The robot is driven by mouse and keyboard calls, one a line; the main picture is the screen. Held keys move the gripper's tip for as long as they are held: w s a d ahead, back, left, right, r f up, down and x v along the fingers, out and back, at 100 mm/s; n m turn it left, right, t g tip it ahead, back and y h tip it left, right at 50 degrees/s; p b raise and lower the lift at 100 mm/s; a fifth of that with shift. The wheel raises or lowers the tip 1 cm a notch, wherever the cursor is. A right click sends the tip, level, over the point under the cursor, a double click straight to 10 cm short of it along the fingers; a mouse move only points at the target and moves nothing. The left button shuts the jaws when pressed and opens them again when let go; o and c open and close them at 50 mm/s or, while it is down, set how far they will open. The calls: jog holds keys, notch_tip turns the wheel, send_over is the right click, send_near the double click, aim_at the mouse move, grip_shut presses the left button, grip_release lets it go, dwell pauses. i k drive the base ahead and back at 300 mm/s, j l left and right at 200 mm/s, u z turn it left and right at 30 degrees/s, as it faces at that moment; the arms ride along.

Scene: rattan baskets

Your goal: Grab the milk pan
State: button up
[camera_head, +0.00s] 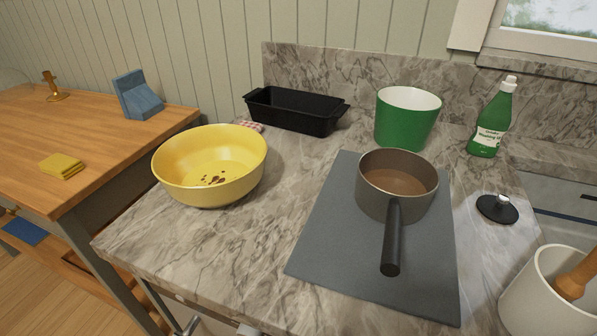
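The milk pan (377,203) is a grey-brown pot with a brownish inside. It stands upright on a flat dark grey mat (335,245) on the marble counter, right of the middle of the head view. Its long black handle (392,237) points toward the front edge of the counter. Nothing covers the pan. My gripper does not show in the head view.
A yellow bowl (211,187) stands left of the mat. A black loaf tin (293,112), a green pot (406,122) and a green bottle (488,122) stand behind. A black lid (497,209) and a white crock (545,295) are at right. Bare marble (240,245) lies front left.

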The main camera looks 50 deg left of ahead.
aim_at(396, 188)
jog(key=u, duration=1)
